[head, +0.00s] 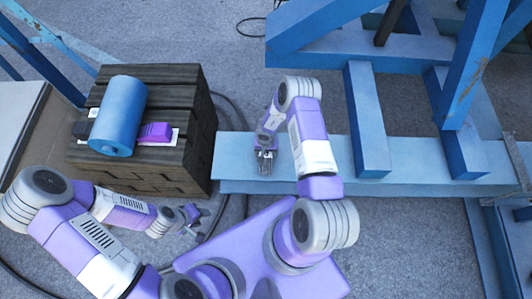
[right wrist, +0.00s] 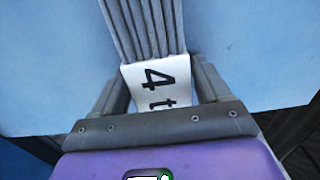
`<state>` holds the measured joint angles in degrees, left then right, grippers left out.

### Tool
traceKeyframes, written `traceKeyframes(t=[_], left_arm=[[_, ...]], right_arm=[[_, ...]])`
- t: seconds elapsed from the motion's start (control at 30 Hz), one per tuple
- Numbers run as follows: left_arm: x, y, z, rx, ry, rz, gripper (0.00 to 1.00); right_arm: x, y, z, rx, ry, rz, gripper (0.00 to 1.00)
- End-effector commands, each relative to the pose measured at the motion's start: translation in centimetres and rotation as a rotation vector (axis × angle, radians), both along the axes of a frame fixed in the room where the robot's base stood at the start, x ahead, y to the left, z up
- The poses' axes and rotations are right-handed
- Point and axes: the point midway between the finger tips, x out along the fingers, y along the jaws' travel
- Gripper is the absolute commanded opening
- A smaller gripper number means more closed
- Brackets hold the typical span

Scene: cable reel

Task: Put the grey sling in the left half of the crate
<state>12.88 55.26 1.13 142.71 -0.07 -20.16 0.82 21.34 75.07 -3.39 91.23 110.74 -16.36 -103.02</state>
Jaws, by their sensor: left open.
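The grey sling (right wrist: 145,30) is a ribbed bundle with a white label reading "4 t", seen in the right wrist view. My right gripper (right wrist: 160,80) has its fingers against both sides of it at the label. In the head view my right gripper (head: 265,160) is over the light-blue beam, and the sling there is small and mostly hidden. The dark wooden crate (head: 182,175) stands to its left, with a plank top. My left gripper (head: 194,220) is open and empty, low in front of the crate's right corner.
A light-blue beam (head: 235,170) and blue posts (head: 366,120) fill the right. A dark cable curves on the floor beside the crate.

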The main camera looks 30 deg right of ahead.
Motion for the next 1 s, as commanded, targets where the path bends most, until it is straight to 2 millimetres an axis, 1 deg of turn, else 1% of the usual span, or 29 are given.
traceKeyframes(t=[0.03,0.07,0.4,0.43,0.47,0.63,0.73,0.87,1.0], left_arm=[[0.0,0.0,0.0,0.0,0.0,0.0,0.42],[0.0,0.0,0.0,0.0,0.0,0.0,0.42],[0.0,0.0,0.0,0.0,0.0,0.0,0.42],[0.0,0.0,0.0,0.0,0.0,0.0,0.42],[0.0,0.0,0.0,0.0,0.0,0.0,0.42],[0.0,0.0,0.0,0.0,0.0,0.0,0.42],[0.0,0.0,0.3,0.0,0.0,0.0,0.42],[0.0,0.0,1.0,0.0,0.0,0.0,0.42],[0.0,0.0,1.9,0.0,0.0,0.0,0.42]], right_arm=[[0.0,0.0,0.0,0.0,0.0,0.0,0.67],[0.0,0.0,0.0,0.0,0.0,0.0,0.62],[0.0,0.0,0.0,0.0,0.0,0.0,0.1],[0.1,0.0,0.1,0.0,-0.001,0.0,0.09],[0.1,0.0,0.1,0.0,-0.001,0.0,0.01],[0.1,0.0,0.1,0.0,-0.002,0.0,0.0],[0.1,-0.1,0.8,0.0,-0.002,-0.001,0.0],[0.2,-0.1,2.9,0.001,-0.004,-0.002,0.0],[0.1,-0.1,5.8,0.0,-0.004,-0.003,0.0]])
